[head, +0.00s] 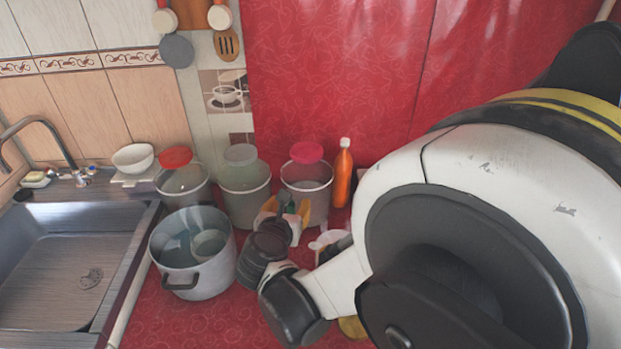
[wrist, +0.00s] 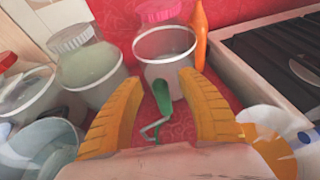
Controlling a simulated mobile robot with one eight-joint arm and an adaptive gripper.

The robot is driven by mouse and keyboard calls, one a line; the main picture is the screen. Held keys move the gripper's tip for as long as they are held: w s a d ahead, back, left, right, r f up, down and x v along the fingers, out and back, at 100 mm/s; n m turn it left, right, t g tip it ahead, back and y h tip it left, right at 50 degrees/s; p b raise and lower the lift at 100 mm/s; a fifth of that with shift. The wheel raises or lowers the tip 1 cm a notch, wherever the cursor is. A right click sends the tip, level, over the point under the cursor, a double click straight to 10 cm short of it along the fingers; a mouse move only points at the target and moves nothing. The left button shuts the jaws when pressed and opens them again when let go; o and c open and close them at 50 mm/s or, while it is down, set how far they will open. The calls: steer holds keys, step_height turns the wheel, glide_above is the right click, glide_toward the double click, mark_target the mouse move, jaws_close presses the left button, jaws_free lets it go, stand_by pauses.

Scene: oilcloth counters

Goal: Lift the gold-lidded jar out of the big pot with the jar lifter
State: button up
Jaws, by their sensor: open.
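The big grey pot (head: 214,279) stands on the red counter beside the sink; part of it shows at lower left in the wrist view (wrist: 72,131). A pale round vessel (head: 208,246) is inside it; I cannot make out a gold lid. A green-handled tool (wrist: 161,97) with a bent metal end, apparently the jar lifter, is between my gripper's yellow fingers in the wrist view. My gripper (wrist: 162,82) is open around the green handle, with gaps on both sides. In the head view my gripper (head: 286,208) is right of the pot, partly hidden by my arm.
A sink (head: 65,265) is at left. A black-topped stove (wrist: 265,60) is at right in the wrist view.

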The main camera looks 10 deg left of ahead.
steer(key=shift+w, duration=0.1)
jaws_close()
